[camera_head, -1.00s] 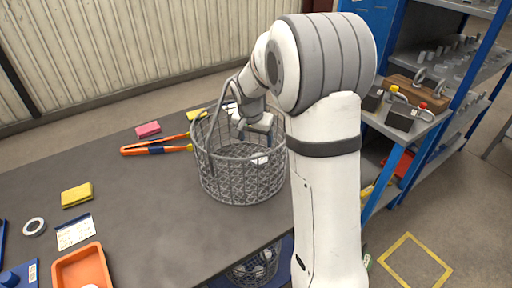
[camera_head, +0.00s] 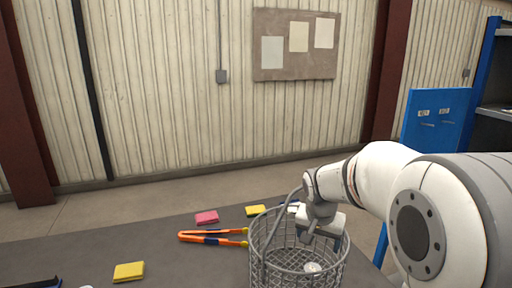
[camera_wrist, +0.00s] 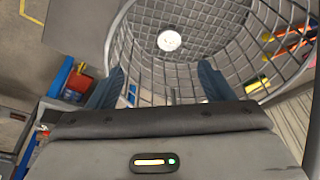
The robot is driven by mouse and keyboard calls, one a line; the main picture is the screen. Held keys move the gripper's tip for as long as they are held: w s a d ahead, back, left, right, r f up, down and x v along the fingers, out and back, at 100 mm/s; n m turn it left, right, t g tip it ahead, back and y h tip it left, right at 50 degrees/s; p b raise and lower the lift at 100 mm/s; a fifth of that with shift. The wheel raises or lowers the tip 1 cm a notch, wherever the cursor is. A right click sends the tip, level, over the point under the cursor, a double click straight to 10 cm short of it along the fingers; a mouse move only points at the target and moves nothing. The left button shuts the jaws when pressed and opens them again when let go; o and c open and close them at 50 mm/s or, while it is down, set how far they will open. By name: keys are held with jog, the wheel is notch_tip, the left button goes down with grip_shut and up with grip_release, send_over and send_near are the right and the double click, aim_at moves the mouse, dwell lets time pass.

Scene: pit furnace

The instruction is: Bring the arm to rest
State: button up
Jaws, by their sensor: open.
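My gripper (camera_head: 322,238) is open at the wire basket (camera_head: 262,262), near the right side of its rim in the head view. In the wrist view, the two dark fingers of my gripper (camera_wrist: 160,85) stand apart with nothing between them but basket mesh behind. Whether the fingertips are inside the rim or just above it, I cannot tell. A small white round piece (camera_wrist: 169,40) lies in the basket, apart from the fingers; it also shows in the head view (camera_head: 312,267). The basket's tall handle stands up beside my wrist.
Orange tongs (camera_head: 212,238), a pink pad (camera_head: 206,217) and yellow pads (camera_head: 129,271) lie on the dark table (camera_head: 190,265) left of and behind the basket. A blue cabinet (camera_head: 437,122) stands at the right. A wall with a pinboard (camera_head: 296,75) is behind.

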jog(key=s+a+r+n+p, duration=0.15)
jog(key=s+r+p, duration=0.25)
jog(key=s+r, duration=0.65)
jog(key=s+r+n+t+y+p, duration=0.1)
jog(key=s+r+n+p, duration=0.3)
jog(key=s, duration=0.8)
jog(key=f+b, duration=0.2)
jog(key=f, duration=0.1)
jog(key=f+b, duration=0.1)
jog(key=f, duration=0.1)
jog(key=shift+a+f+b, duration=0.25)
jog(key=shift+a+b, duration=0.05)
jog(key=shift+a, duration=0.1)
